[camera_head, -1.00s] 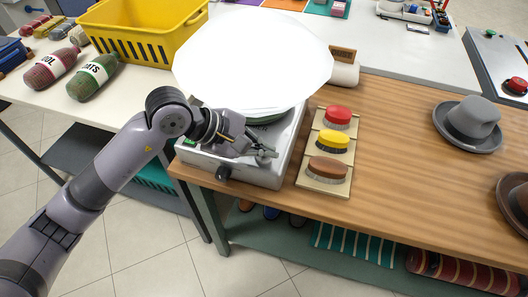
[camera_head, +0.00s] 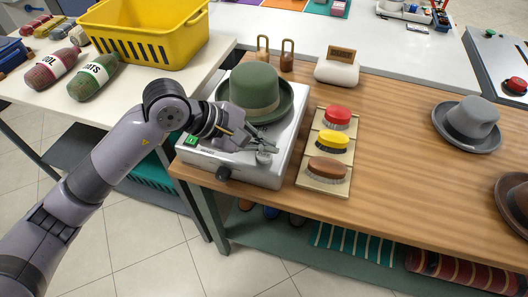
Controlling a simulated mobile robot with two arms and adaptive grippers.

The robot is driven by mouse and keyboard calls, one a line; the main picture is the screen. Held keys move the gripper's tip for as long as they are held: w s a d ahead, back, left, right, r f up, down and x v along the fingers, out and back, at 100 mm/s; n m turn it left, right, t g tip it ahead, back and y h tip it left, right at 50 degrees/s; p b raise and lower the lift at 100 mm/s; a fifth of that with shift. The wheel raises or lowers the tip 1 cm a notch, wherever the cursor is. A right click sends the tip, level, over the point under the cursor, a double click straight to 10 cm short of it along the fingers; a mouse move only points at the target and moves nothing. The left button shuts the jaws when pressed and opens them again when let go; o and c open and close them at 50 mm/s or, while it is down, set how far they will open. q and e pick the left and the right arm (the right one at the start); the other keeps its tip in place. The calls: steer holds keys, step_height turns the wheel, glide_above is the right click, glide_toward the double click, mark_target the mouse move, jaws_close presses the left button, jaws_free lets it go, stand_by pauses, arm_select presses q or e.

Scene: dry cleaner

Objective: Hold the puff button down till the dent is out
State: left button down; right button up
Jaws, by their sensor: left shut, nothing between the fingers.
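The green felt hat (camera_head: 254,88) sits brim down on the white steamer box (camera_head: 236,172). Its crown looks rounded, and I cannot make out a dent from here. A round grey metal button (camera_head: 264,158) is on the steamer's top near the front, and I take it for the puff button. My left gripper (camera_head: 272,148) is shut and empty, with its fingertips right over this button; I cannot tell if they touch it. A lit green switch (camera_head: 191,140) and a black knob (camera_head: 222,174) are on the steamer. My right gripper is not in view.
A rack of red, yellow and brown brushes (camera_head: 322,162) stands right of the steamer. A grey hat (camera_head: 468,122) and a brown hat (camera_head: 519,198) are farther right. The wooden counter (camera_head: 395,150) between is clear.

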mark_target(264, 157)
arm_select(q)
steer(key=shift+r+p, duration=1.1)
steer(key=shift+r, duration=1.4)
